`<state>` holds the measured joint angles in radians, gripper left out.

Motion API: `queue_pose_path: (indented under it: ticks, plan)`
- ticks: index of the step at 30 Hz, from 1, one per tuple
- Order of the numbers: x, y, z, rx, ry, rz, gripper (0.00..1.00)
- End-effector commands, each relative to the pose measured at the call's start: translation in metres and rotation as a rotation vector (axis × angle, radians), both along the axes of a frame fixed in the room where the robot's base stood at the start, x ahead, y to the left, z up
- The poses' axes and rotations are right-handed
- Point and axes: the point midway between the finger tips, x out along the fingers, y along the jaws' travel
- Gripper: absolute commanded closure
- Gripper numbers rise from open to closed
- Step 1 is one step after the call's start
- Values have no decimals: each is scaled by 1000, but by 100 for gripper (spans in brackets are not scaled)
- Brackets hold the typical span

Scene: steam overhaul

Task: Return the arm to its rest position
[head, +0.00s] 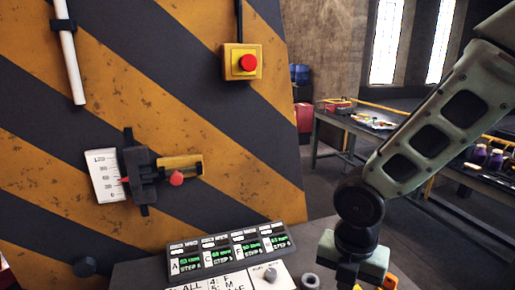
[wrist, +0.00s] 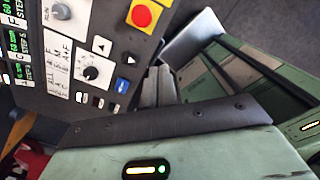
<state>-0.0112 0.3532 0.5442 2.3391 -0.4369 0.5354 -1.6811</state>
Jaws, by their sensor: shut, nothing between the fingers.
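My arm comes in from the right of the head view and bends down at a dark round joint. My own green body with a lit indicator fills the lower part of that view.
A striped orange and black wall (head: 150,60) stands at the left, with a gauge (head: 106,176), a lever (head: 180,166) and a red button box (head: 242,62). A workbench (head: 340,125) stands behind at the right. Open floor (head: 310,190) shows between wall and arm.

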Motion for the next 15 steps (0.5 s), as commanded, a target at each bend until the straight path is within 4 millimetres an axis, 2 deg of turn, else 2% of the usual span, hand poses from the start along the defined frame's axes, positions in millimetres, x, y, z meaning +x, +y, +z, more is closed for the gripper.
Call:
queue_pose_path:
  ticks: [9, 15]
  plan:
    - [-68, 15, 5, 21, -27, -926, 100]
    - [-110, 22, 6, 57, -9, -1482, 100]
